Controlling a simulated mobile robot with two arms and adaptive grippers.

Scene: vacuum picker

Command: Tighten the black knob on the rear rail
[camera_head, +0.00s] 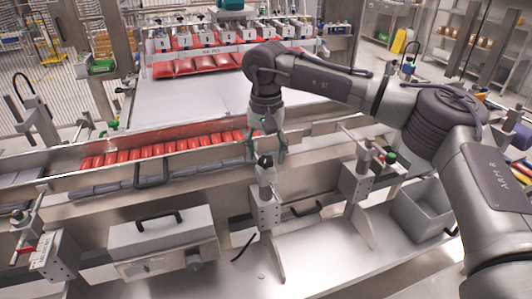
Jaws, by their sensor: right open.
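My right gripper (267,151) comes down from the right arm, fingers pointing down and open. A black knob (265,161) tops a clamp post just below the fingertips, by the long metal rail. The fingers are apart to either side above it; I cannot tell whether they touch it. The post stands on a grey bracket block (266,210). Which rail counts as the rear one is unclear from this view. My left gripper is out of view.
Red packs (165,149) lie in a row in the channel behind the rail. A similar clamp post with a green knob (390,157) stands to the right. A grey lidded box (160,238) is front left, an open grey bin (418,212) front right. More red packs (195,64) hang under the picker head.

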